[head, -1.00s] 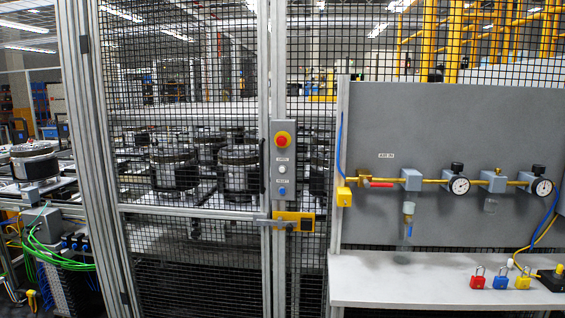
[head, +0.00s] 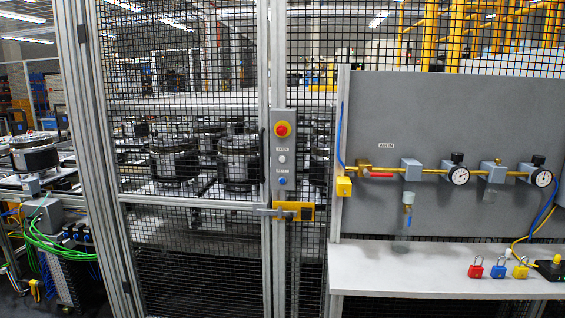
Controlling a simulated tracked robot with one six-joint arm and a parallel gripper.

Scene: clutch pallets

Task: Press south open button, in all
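A narrow grey control box (head: 282,155) is fixed to the post beside the mesh gate. It carries a red emergency button (head: 282,129) on a yellow ring at the top, a white button (head: 282,159) in the middle and a blue button (head: 282,181) at the bottom. Small labels sit above the white and blue buttons, but they are too small to read surely. A yellow gate latch (head: 293,211) is just below the box. My gripper is not in view.
The mesh gate (head: 190,205) looks closed, with clutch pallets (head: 240,160) behind it. At right, a grey panel (head: 440,120) holds air pipes and gauges above a white shelf (head: 430,268) with several padlocks. Green cables (head: 55,240) hang at left.

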